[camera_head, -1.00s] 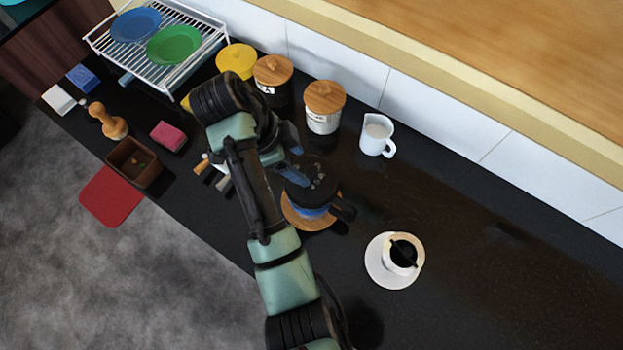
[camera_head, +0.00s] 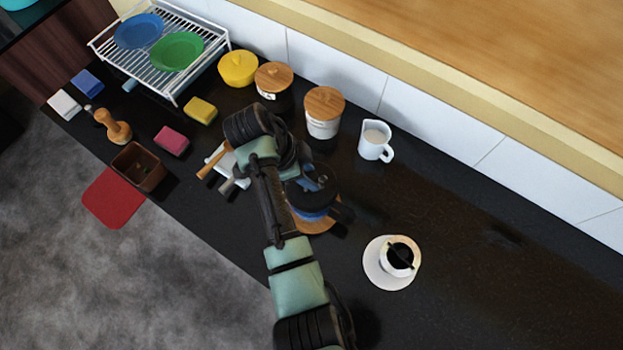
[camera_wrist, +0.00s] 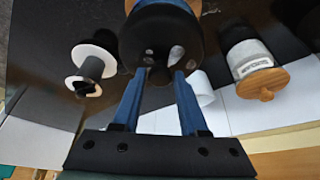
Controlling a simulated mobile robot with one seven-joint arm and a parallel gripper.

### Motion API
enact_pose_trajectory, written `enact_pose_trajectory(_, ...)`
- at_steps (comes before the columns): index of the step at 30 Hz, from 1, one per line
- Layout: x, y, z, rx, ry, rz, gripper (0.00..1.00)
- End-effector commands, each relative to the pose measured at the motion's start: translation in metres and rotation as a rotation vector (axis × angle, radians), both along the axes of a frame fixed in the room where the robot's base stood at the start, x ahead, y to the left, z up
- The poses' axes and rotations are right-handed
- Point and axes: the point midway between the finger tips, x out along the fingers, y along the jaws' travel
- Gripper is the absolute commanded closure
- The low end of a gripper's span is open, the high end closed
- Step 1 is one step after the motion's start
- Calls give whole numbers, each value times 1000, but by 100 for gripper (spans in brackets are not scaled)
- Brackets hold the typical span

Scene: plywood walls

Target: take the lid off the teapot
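The blue teapot (camera_head: 318,213) stands on a round wooden board (camera_head: 318,227), its dark handle pointing right. Its black lid (camera_wrist: 160,32) fills the top middle of the wrist view, with a small dark knob (camera_wrist: 160,74) in its centre. My gripper (camera_wrist: 162,71) is over the lid with its two blue fingers apart. The knob shows between the fingertips; I cannot tell whether they touch it. In the head view, my gripper (camera_head: 318,181) and arm hide part of the lid.
A white cup on a saucer (camera_head: 374,276) stands at the right, and a white pitcher (camera_head: 373,141) behind. Wooden-lidded jars (camera_head: 323,127) stand near the wall. Utensils (camera_head: 216,163) lie left of my arm. The counter's right side is mostly clear.

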Motion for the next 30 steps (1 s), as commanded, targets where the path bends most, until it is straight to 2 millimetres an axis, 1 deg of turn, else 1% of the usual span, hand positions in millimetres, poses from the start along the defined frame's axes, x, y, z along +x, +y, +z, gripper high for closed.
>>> enact_pose_trajectory(1,0,0,0,0,0,0,68)
enact_pose_trajectory(5,0,0,0,0,0,0,92)
enact_pose_trajectory(6,0,0,0,0,0,0,99)
enact_pose_trajectory(16,0,0,1,0,-1,0,100)
enact_pose_trajectory(20,1,0,8,0,-3,0,100)
enact_pose_trajectory(23,1,1,22,1,-5,0,100)
enact_pose_trajectory(26,2,1,43,2,-8,0,100)
enact_pose_trajectory(28,2,1,62,1,-7,1,100)
enact_pose_trajectory(30,1,1,78,1,-6,1,100)
